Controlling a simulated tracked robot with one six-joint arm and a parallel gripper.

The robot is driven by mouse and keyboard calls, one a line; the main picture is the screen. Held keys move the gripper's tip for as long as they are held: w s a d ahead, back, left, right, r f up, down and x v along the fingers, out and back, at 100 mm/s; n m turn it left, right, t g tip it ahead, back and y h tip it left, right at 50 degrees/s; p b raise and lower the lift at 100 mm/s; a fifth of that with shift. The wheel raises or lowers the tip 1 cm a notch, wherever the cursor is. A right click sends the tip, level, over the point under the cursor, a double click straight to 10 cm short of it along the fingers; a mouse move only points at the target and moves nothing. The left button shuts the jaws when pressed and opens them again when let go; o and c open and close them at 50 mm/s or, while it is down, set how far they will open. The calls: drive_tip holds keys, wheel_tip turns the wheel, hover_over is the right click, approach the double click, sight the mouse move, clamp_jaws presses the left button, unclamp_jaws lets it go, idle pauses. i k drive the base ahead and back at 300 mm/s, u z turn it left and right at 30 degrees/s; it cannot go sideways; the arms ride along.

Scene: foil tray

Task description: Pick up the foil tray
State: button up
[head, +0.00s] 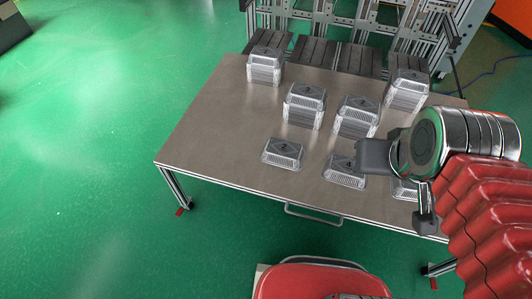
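Silver foil trays stand on the table. A low tray marked 2 (283,153) sits near the front edge, left of the others. A low tray marked 4 (345,170) sits to its right. Another low tray (404,189) at the right is partly hidden by my arm. Taller foil pieces, apparently stacks, stand behind: at the back left (265,66), the middle (304,107), right of middle (356,118) and the back right (407,90). My gripper (377,156) shows above the right side of the table, near tray 4. Its fingertips are not clear, and I see nothing held.
The brown-grey table (220,140) has bare room at its left. A handle (314,214) sticks out from its front edge. A metal frame with dark slats (330,52) stands behind. Green floor lies open at the left.

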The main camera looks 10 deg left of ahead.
sight(280, 152)
drive_tip(key=u, duration=1.65)
drive_tip(key=i, duration=1.65)
